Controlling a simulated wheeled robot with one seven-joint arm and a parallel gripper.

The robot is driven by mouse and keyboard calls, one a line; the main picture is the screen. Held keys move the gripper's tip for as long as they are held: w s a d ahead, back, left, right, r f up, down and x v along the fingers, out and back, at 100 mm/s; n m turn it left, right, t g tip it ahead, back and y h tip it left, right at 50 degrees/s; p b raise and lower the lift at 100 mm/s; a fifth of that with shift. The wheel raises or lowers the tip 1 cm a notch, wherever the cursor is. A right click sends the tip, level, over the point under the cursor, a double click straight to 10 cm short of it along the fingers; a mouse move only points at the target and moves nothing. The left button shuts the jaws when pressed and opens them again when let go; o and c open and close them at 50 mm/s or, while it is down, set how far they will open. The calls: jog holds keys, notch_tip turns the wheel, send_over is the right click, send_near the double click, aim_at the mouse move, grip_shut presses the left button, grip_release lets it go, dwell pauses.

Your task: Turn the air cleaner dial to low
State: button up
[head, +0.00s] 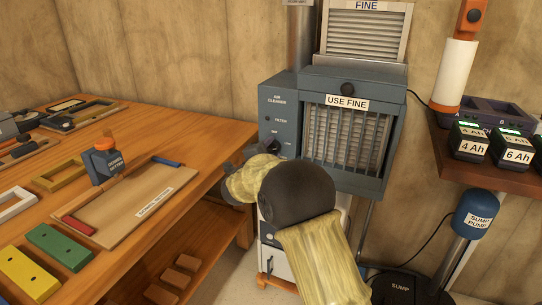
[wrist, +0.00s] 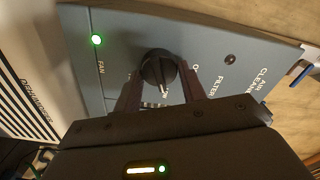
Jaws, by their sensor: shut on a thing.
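The air cleaner (head: 280,105) is a blue-grey cabinet with a control panel on its left side. In the wrist view its black round dial (wrist: 158,66) sits on the panel (wrist: 205,55), with a pale pointer line on its face. I cannot tell which setting the line marks; the labels around the dial are partly hidden. My gripper (wrist: 161,78) has one dark finger on each side of the dial and is shut on it.
A green light (wrist: 96,40) glows by the FAN label. A shelf (head: 500,180) with battery packs and a blue sump pump (head: 475,215) are on the right.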

jog(key=shift+f, duration=0.1)
dwell(0.4)
jog(key=o, duration=1)
jog(key=shift+c, duration=0.2)
jog(key=p+v, duration=0.3)
jog(key=v, duration=1.4)
jog(key=shift+s, duration=0.2)
